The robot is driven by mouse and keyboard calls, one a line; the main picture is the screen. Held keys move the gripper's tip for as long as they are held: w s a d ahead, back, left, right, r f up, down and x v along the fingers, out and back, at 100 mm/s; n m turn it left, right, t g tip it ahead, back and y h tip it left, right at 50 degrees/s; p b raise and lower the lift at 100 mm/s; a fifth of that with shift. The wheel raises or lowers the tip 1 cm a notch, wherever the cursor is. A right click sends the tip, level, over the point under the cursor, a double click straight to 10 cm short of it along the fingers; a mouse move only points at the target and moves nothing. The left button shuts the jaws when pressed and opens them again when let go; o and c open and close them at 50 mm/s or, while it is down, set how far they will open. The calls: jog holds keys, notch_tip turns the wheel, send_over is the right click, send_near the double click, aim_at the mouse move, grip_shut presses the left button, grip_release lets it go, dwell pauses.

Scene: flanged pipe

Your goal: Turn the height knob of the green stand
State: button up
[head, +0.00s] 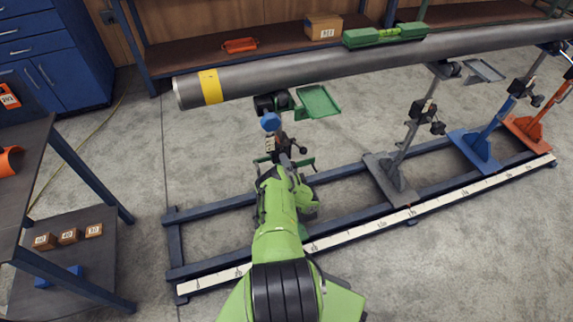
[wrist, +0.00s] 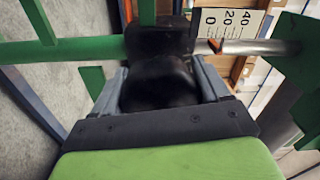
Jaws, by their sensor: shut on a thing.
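The green stand (head: 318,102) is under the left end of the grey pipe (head: 350,65), mostly hidden behind my arm in the head view. Its green bars (wrist: 60,50) cross the wrist view. The black height knob (wrist: 155,85) is rounded and fills the space between my grey fingers. My gripper (wrist: 162,80) is shut on the knob, one finger on each side. Just beyond, a pale scale (wrist: 228,22) reads 0, 20, 40, with a small orange pointer (wrist: 215,46) near the 0. In the head view the knob is not clearly visible.
A grey stand (head: 392,175), a blue stand (head: 475,148) and an orange stand (head: 530,128) stand to the right along the floor rails. A dark table (head: 25,150) is at left. Open floor lies at right front.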

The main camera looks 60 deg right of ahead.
jog(key=shift+m, duration=0.6)
jog(key=o, duration=1)
jog(key=shift+w+f, duration=0.1)
